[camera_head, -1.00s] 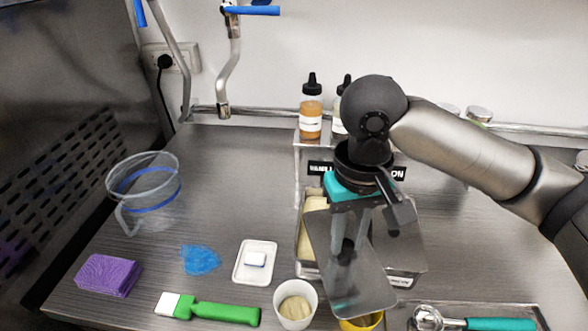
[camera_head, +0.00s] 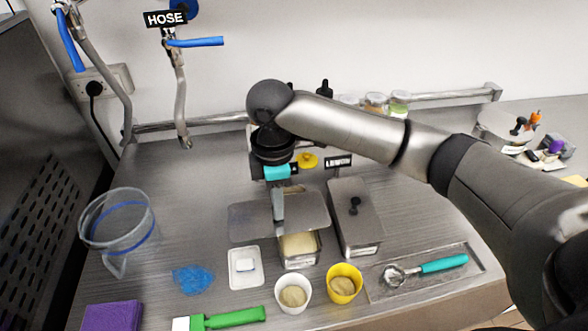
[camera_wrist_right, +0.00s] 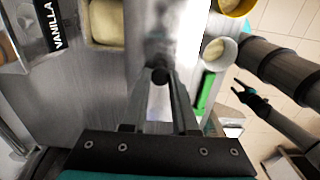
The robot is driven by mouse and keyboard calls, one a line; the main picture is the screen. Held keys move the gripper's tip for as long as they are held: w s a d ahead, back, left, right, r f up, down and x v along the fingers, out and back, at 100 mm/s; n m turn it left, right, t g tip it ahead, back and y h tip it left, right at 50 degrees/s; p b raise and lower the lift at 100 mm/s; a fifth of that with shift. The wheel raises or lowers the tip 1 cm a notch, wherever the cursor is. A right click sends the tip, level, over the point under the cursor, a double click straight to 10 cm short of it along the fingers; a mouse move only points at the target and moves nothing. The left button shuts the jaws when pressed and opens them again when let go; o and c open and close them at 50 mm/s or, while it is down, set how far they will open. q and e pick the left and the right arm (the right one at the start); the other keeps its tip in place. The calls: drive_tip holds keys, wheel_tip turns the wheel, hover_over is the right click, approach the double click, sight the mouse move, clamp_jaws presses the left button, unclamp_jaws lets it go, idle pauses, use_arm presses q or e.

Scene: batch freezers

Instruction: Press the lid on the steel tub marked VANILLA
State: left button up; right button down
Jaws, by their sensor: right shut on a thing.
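My right gripper (camera_head: 278,218) is shut on the black knob (camera_wrist_right: 160,75) of a steel lid (camera_head: 245,222). The lid is held crosswise, its long side running left to right, and hides the middle of an open steel tub (camera_head: 300,262). Pale cream contents show at the tub's front and behind the lid. The lid also shows in the right wrist view (camera_wrist_right: 150,25), beside the tub's contents (camera_wrist_right: 103,22) and a black VANILLA label (camera_wrist_right: 60,22). My left gripper is not in the head view.
A lidded steel tub (camera_head: 360,235) stands close on the right. A white cup (camera_head: 292,304) and a yellow cup (camera_head: 344,270) stand in front. A white dish (camera_head: 233,278), blue cloth (camera_head: 193,280), green brush (camera_head: 235,317) and clear jug (camera_head: 120,255) are left. A scoop (camera_head: 440,264) lies right.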

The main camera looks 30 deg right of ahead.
sight(294, 196)
drive_tip(key=w+d+n+p, duration=0.1)
drive_tip(key=n+p, duration=0.2)
drive_tip(key=n, duration=0.1)
drive_tip(key=w+d+n+p, duration=0.1)
drive_tip(key=n+p, duration=0.2)
drive_tip(key=n, duration=0.2)
drive_tip(key=d+n+p, duration=0.1)
drive_tip(key=n+p, duration=0.2)
drive_tip(key=n, duration=0.1)
drive_tip(key=shift+w+d+r, duration=0.25)
drive_tip(key=shift+w+d, duration=0.05)
drive_tip(key=shift+w, duration=0.1)
drive_tip(key=n, duration=0.1)
drive_tip(key=d+n+p, duration=0.1)
drive_tip(key=n, duration=0.1)
drive_tip(key=n+p, duration=0.1)
drive_tip(key=shift+w+d+f+n, duration=0.1)
drive_tip(key=shift+d+f+n, duration=0.1)
drive_tip(key=shift+f+n, duration=0.1)
wheel_tip(294, 196, down, 4)
drive_tip(key=b, duration=0.4)
drive_tip(key=shift+f, duration=0.25)
drive_tip(key=shift+f+b, duration=0.8)
drive_tip(key=shift+f, duration=0.25)
drive_tip(key=shift+p, duration=0.45)
drive_tip(key=shift+f, duration=0.15)
idle(0.3)
drive_tip(key=shift+c, duration=0.6)
unclamp_jaws()
